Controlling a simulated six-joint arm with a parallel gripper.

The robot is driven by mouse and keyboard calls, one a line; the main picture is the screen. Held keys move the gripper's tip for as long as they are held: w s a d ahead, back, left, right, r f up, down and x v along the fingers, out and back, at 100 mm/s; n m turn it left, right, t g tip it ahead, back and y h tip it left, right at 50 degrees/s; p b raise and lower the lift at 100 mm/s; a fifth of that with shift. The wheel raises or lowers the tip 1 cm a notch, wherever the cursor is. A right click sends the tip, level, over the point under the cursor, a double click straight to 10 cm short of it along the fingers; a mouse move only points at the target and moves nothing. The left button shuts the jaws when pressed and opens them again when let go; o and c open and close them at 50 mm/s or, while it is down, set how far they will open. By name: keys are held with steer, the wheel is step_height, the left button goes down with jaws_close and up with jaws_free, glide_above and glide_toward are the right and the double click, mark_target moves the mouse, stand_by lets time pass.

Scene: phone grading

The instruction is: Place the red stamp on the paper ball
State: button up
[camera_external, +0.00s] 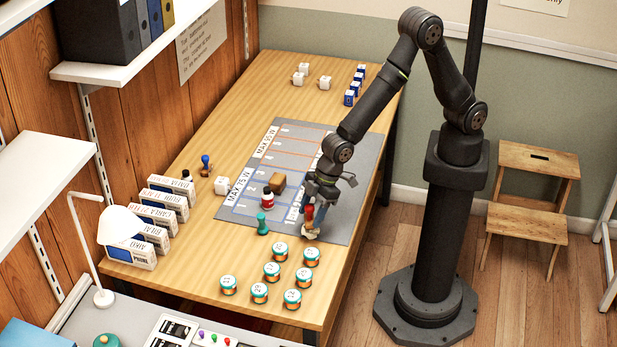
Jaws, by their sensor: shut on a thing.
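The red stamp (309,212) is upright between the fingers of my gripper (314,203), near the right front edge of the table. My gripper points down and is shut on the stamp, hiding part of it. A small crumpled whitish thing, seemingly the paper ball (311,235), lies directly under the stamp at the near edge of the grey mat. The stamp's lower end overlaps it in this view; I cannot tell whether they touch.
Several teal-and-orange jars (271,271) stand just in front. A green stamp (262,224), a red bottle (267,198) and a brown block (277,183) stand on the grey mat (345,225) to the left. Several boxes (150,225) line the table's left edge, with a blue stamp (206,165) nearby.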

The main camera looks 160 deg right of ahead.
steer(key=shift+f, duration=0.15)
steer(key=o, duration=1)
steer(key=shift+s+a+r, duration=0.1)
steer(key=shift+s+r, duration=0.05)
steer(key=shift+r, duration=0.4)
steer(key=v, duration=1.1)
steer(key=shift+s+a, duration=0.1)
